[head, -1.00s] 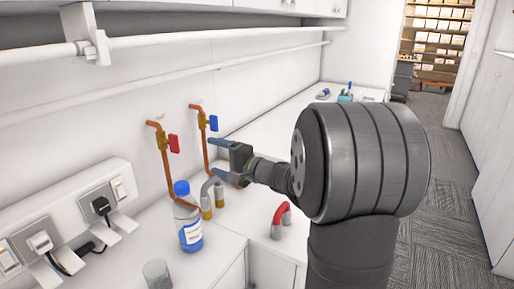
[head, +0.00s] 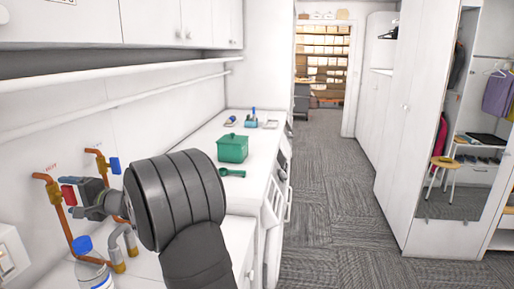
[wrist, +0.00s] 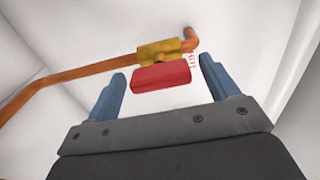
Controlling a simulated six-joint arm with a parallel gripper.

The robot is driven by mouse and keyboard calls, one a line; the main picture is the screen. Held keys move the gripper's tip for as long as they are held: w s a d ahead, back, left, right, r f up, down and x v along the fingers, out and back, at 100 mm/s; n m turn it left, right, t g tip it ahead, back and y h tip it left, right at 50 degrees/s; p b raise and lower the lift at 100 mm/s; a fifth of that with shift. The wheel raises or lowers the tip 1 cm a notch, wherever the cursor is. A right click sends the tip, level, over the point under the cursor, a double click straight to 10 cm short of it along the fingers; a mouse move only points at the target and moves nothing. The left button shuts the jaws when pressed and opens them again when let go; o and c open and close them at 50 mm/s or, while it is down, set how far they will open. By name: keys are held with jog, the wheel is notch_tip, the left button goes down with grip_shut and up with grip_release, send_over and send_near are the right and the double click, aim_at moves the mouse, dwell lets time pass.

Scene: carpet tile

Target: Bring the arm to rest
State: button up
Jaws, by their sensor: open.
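My gripper (head: 70,190) is at the wall pipes on the left of the head view, with its jaws open. In the wrist view its two blue fingers (wrist: 161,88) stand apart. The red valve handle (wrist: 160,75) shows in the gap between the fingertips, with a gap to each finger. I cannot tell how far in front of them it is. The brass valve body (wrist: 158,52) sits behind the handle on a copper pipe (wrist: 70,72). In the head view the red handle (head: 68,195) is partly hidden by my gripper.
A blue-handled valve (head: 115,165) is just right of my gripper. A blue-capped bottle (head: 92,275) and a grey hooked tap (head: 118,250) stand below. A green box (head: 232,148) and green scoop (head: 232,173) lie farther along the counter. The carpet aisle (head: 320,200) is clear.

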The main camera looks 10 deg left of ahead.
jog(key=shift+a, duration=0.45)
jog(key=shift+d, duration=0.1)
